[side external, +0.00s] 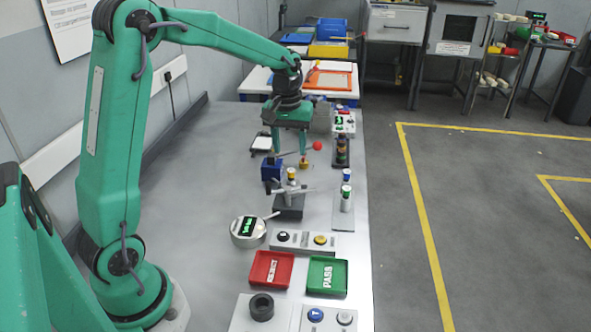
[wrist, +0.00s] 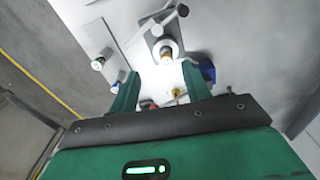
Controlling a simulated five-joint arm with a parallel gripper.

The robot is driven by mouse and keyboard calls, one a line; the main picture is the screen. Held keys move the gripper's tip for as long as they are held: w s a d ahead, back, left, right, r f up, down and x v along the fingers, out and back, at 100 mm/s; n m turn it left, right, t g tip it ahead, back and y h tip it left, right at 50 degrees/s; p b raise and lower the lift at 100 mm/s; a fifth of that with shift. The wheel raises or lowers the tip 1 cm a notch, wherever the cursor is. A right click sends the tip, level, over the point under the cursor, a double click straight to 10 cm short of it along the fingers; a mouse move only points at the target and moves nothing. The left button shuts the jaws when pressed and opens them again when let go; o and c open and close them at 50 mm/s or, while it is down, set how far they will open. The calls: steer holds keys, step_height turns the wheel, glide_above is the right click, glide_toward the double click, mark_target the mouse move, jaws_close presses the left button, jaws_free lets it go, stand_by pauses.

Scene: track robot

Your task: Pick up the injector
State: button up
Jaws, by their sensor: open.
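My gripper (side external: 290,152) is open and points down over the bench, with nothing held. In the wrist view its two green fingers (wrist: 160,75) are spread apart. A small brass-coloured piece (wrist: 176,92) shows between them; it seems to be the brass piece (side external: 303,164) by the fingertips in the side view. A pale cylinder with a yellow top (side external: 291,175) stands upright in a dark clamp base (side external: 289,212), nearer the side camera than the fingers. It also shows just beyond the fingertips in the wrist view (wrist: 167,50). I cannot tell which piece is the injector.
A blue block (side external: 271,170) sits left of the clamp. A red-ball lever (side external: 317,145) is close to the gripper. Red (side external: 253,269) and green (side external: 343,277) trays lie in front. The bench's left side is clear.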

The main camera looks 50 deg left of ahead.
mark_target(291, 170)
steer(key=shift+n+g, duration=0.3)
steer(key=shift+n, duration=0.2)
steer(key=w+a+f, duration=0.2)
steer(key=f, duration=0.1)
steer(key=shift+a+f, duration=0.1)
steer(key=shift+f, duration=3.9)
jaws_close()
steer(key=shift+a+r, duration=0.1)
steer(key=shift+r, duration=0.05)
steer(key=shift+r, duration=0.6)
steer(key=r, duration=0.1)
steer(key=d+r, duration=0.1)
steer(key=r, duration=0.1)
steer(key=shift+r, duration=0.1)
steer(key=s+d+r, duration=0.3)
steer(key=d+r, duration=0.3)
steer(key=d, duration=0.4)
steer(key=shift+d+r, duration=0.15)
steer(key=shift+d, duration=0.05)
